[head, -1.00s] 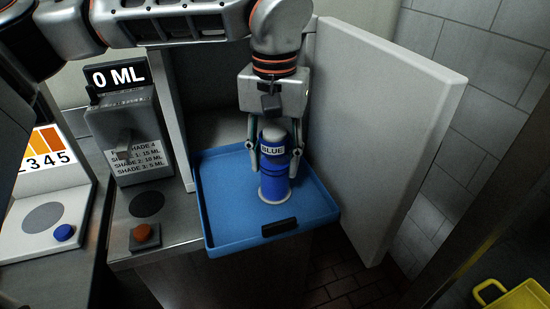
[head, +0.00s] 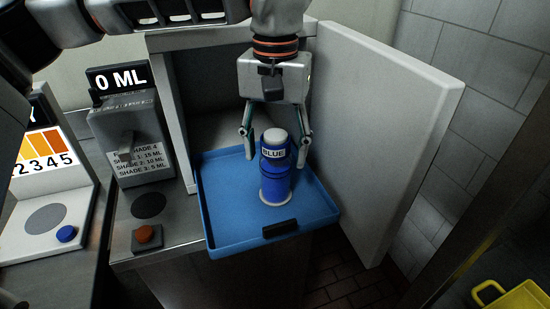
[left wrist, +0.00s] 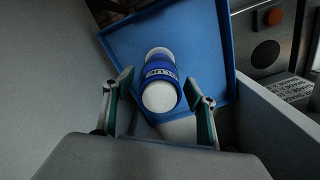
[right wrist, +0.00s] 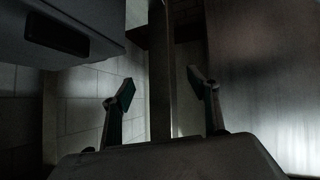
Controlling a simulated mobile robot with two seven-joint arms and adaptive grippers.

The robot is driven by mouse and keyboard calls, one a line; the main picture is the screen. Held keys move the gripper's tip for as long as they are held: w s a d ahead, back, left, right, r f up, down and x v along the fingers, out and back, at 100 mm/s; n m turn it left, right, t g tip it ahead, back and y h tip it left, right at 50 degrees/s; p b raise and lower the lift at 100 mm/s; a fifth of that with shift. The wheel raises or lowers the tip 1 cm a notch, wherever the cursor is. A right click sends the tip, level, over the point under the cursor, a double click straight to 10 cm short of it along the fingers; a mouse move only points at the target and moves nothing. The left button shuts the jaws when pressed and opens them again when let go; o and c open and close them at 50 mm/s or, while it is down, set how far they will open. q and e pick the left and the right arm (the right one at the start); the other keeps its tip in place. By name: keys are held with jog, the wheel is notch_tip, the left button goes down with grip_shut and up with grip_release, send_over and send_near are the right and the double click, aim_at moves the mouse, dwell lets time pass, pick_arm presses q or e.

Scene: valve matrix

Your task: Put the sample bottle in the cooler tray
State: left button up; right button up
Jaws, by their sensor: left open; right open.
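The sample bottle (head: 275,180), blue with a white cap and a "BLUE" label, stands upright on the blue cooler tray (head: 226,226), pulled out in front of the open cooler. My left gripper (head: 276,150) is open just above and behind the bottle, its fingers apart and not touching it. In the left wrist view the bottle (left wrist: 161,82) shows between and beyond the open fingers (left wrist: 160,100), on the tray (left wrist: 205,40). My right gripper (right wrist: 160,92) is open and empty in its own wrist view, and it is not seen in the head view.
The cooler's open door (head: 385,130) stands to the right of the tray. To the left are a dispenser (head: 135,135) reading "0 ML", an orange-red button (head: 145,234) and a white shade-chart stand (head: 45,190) with a blue button. A yellow container (head: 515,297) is at the lower right.

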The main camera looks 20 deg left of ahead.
pick_arm(q)
notch_tip(320, 180, up, 8)
jog(key=shift+r+p, duration=0.15)
jog(key=shift+p, duration=0.55)
jog(key=shift+r, duration=0.55)
pick_arm(e)
jog(key=shift+s+a+r, duration=0.25)
jog(key=shift+s+r, duration=0.1)
jog(key=shift+s, duration=0.15)
